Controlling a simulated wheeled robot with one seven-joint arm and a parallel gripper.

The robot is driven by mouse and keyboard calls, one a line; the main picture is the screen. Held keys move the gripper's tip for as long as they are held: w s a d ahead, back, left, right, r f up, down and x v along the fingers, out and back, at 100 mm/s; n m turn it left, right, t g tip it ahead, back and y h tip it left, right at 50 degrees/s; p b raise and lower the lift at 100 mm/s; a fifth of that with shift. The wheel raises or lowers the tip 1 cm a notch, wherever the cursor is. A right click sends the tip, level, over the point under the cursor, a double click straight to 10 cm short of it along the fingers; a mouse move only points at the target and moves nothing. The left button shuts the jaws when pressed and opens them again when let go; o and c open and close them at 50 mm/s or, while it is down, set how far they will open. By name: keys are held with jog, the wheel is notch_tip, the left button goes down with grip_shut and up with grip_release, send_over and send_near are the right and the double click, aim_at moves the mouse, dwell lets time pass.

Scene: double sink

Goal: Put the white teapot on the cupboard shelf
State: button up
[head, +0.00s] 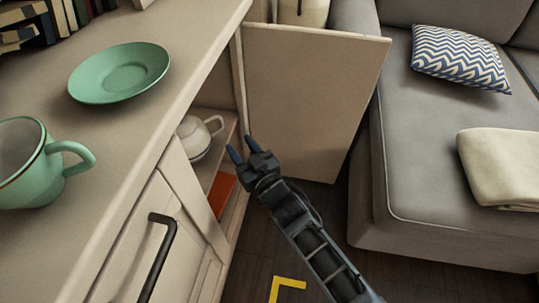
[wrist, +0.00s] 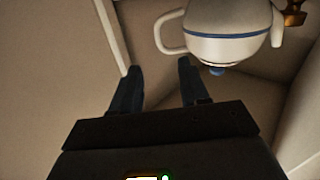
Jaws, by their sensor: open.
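The white teapot (head: 196,140) is inside the open cupboard and appears to stand on the cupboard shelf (head: 224,147); the cupboard front hides part of it. In the wrist view the white teapot (wrist: 222,25) is at the upper right, upside down in the picture, with a blue band, a blue lid knob and its looped handle to the left. My gripper (head: 242,149) is at the cupboard opening, to the right of the teapot. Its fingers are apart and empty in the wrist view (wrist: 158,72), clear of the handle.
The open cupboard door (head: 310,95) stands right of my gripper. An orange object (head: 222,193) lies below the shelf. A green plate (head: 120,73) and green cup (head: 25,165) are on the countertop. A grey sofa (head: 420,190) stands at the right; a yellow mark (head: 287,284) is on the floor.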

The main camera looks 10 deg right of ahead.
jog(key=s+d+r+m+h, duration=0.1)
jog(key=s+d+m+h, duration=0.3)
jog(key=s, duration=1.1)
jog(key=s+d+r+m+h, duration=0.15)
jog(key=s+d, duration=0.35)
jog(key=s, duration=0.9)
jog(key=s+d+r+g+h, duration=0.1)
jog(key=s+d+r+h, duration=0.1)
jog(key=s+d+r, duration=1.1)
jog(key=s, duration=0.3)
jog(key=shift+s+r+g, duration=0.3)
jog(key=shift+c, duration=0.3)
